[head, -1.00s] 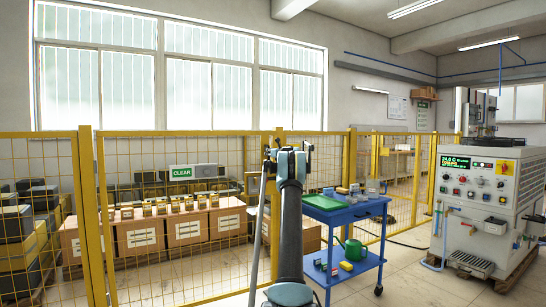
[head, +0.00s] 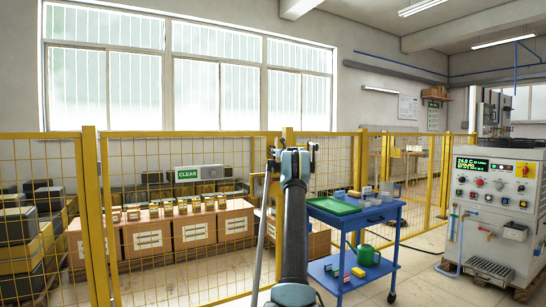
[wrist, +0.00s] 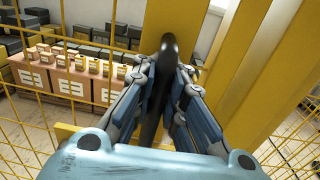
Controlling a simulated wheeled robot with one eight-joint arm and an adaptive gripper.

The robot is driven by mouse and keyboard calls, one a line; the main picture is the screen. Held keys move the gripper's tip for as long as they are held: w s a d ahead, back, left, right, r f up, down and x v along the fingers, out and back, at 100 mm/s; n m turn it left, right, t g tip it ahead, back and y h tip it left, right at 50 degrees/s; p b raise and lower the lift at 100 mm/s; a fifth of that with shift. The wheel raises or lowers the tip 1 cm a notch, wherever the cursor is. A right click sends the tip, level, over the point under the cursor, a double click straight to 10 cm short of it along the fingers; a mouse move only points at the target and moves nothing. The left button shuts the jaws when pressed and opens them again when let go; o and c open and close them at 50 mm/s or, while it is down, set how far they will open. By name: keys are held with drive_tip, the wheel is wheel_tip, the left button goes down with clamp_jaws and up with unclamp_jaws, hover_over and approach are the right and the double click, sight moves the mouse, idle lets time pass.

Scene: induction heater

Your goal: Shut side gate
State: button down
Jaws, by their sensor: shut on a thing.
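The side gate looks to be the yellow-framed mesh panel (head: 107,205) left of centre in the head view; a CLEAR sign shows at its upper part. My gripper (head: 293,158) is at the panel's right end, by a yellow post (head: 288,140). In the wrist view my gripper (wrist: 165,95) is shut on a dark upright bar, apparently the gate handle (wrist: 168,55), in front of a yellow upright. A wider yellow post (wrist: 255,60) stands right of it, with a narrow bright gap between. My arm hides the panel's lower right corner in the head view.
A blue trolley (head: 372,215) with a green tray and watering can stands close to the right of my arm. A grey heater cabinet (head: 490,215) is at far right. Boxes (head: 190,235) sit behind the mesh. Floor shows between trolley and cabinet.

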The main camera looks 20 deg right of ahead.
drive_tip(key=c, duration=1.6)
unclamp_jaws()
drive_tip(key=shift+w+a+f, duration=0.15)
drive_tip(key=shift+w+f, duration=0.05)
drive_tip(key=shift+f, duration=0.05)
drive_tip(key=shift+s+r, duration=0.1)
drive_tip(key=shift+s+d, duration=0.15)
drive_tip(key=shift+d, duration=0.05)
drive_tip(key=shift+s, duration=0.2)
drive_tip(key=v, duration=1.1)
drive_tip(key=shift+s, duration=0.1)
